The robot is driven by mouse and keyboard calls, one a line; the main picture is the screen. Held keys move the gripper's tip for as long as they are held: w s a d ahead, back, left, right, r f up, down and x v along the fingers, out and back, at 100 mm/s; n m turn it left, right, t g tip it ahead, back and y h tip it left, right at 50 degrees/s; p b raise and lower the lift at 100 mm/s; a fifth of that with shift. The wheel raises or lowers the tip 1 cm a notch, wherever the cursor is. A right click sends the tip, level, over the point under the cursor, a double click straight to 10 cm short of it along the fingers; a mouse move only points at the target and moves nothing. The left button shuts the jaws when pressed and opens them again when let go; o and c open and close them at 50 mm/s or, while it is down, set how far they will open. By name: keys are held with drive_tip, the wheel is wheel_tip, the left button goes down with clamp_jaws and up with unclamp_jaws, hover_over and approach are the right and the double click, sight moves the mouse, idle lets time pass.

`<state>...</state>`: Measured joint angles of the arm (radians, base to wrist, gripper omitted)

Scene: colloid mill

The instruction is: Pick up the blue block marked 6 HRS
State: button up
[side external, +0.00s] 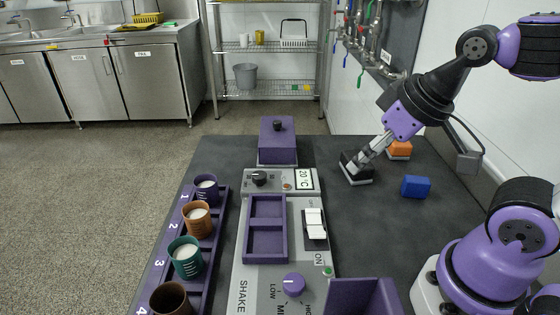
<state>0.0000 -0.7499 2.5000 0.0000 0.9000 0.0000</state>
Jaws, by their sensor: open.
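The blue block (416,187) lies on the dark table top, right of the machine and left of my base. No marking on it can be read from here. My gripper (358,158) is open and low over a black block with a pale lower edge (357,177), to the left of and behind the blue block. The gripper's fingers overlap the black block in the picture, and I cannot tell whether they touch it. An orange block (400,149) sits behind, partly hidden by my wrist.
The grey machine panel (262,272) with a purple two-compartment tray (247,242), knobs and a switch stands left of the blocks. A purple rack (223,206) of numbered cups is farther left. A purple open bin (362,297) is at the front. The table around the blue block is clear.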

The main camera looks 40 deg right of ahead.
drive_tip(key=m+g, duration=0.6)
drive_tip(key=m, duration=2.3)
hover_over(418, 179)
wheel_tip(418, 179, down, 6)
drive_tip(key=shift+w+a+f, duration=0.1)
drive_tip(key=shift+a+f, duration=0.05)
drive_tip(key=shift+f, duration=0.1)
wheel_tip(418, 179, down, 5)
drive_tip(key=shift+r, duration=0.1)
drive_tip(key=shift+f, duration=2.75)
clamp_jaws()
